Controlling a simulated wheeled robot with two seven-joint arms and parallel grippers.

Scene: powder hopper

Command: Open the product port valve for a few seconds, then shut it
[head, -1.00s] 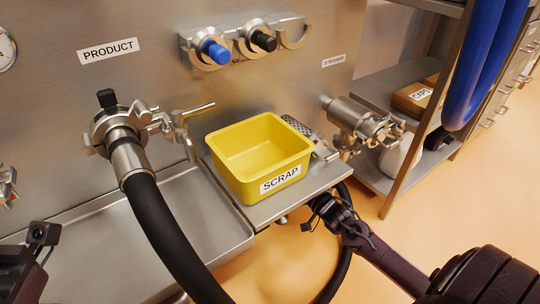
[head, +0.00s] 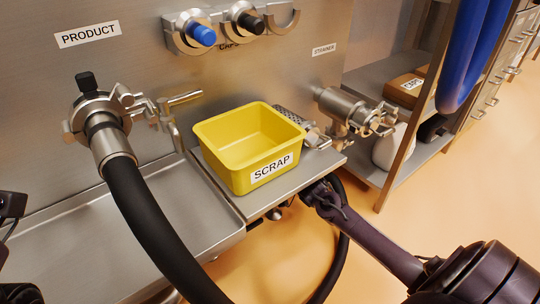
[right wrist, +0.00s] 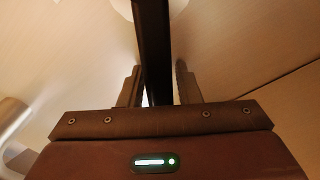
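The product port (head: 97,115) is on the steel panel at the left in the head view, below the PRODUCT label (head: 88,34). A short black handle (head: 87,82) stands upright on its top. A steel clamp with a lever (head: 180,99) sits to its right, and a thick black hose (head: 145,210) runs down from the port. My right gripper (head: 318,190) is low, below the shelf's front edge, far from the port. In the right wrist view its fingers (right wrist: 158,88) are apart, with a dark upright bar between or behind them. My left arm shows only in part at the left edge; its fingers are out of frame.
A yellow SCRAP bin (head: 220,165) stands on a steel shelf (head: 325,165). A strainer fitting (head: 350,110) is right of it. Caps, one blue (head: 202,35), one black (head: 250,23), hang above. A steel tray (head: 60,250) lies under the port. Shelving (head: 395,180) stands at the right.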

